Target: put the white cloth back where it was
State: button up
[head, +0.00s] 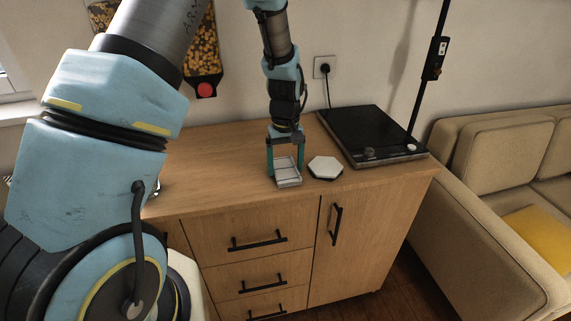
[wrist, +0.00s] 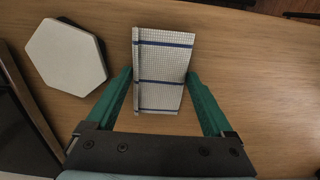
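The white cloth (wrist: 160,68), folded and crossed by dark blue stripes, lies on the wooden counter near its front edge. In the head view the cloth (head: 288,172) shows below and in front of my gripper (head: 285,158). My gripper points down, its green fingers spread. In the wrist view the gripper (wrist: 160,76) has one finger on each side of the cloth, with the fingertips close to its side edges. Whether the fingertips touch the cloth is not clear.
A white hexagonal piece on a dark base (head: 325,167) sits just right of the cloth; it also shows in the wrist view (wrist: 66,57). A black cooktop (head: 370,135) stands at the counter's right end. The counter (head: 215,165) left of the cloth is mostly clear.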

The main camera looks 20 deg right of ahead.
aim_at(285, 167)
jog(key=shift+o, duration=0.9)
jog(key=shift+r, duration=0.1)
notch_tip(285, 167, up, 12)
jog(key=b, duration=0.3)
jog(key=s+a, duration=0.3)
jog(key=a, duration=1.1)
jog(key=s+a+f+t, duration=0.1)
jog(key=s+a, duration=0.3)
jog(key=a, duration=1)
jog(key=shift+s+a+t, duration=0.25)
jog(key=shift+a+t, duration=0.05)
jog(key=shift+a, duration=0.1)
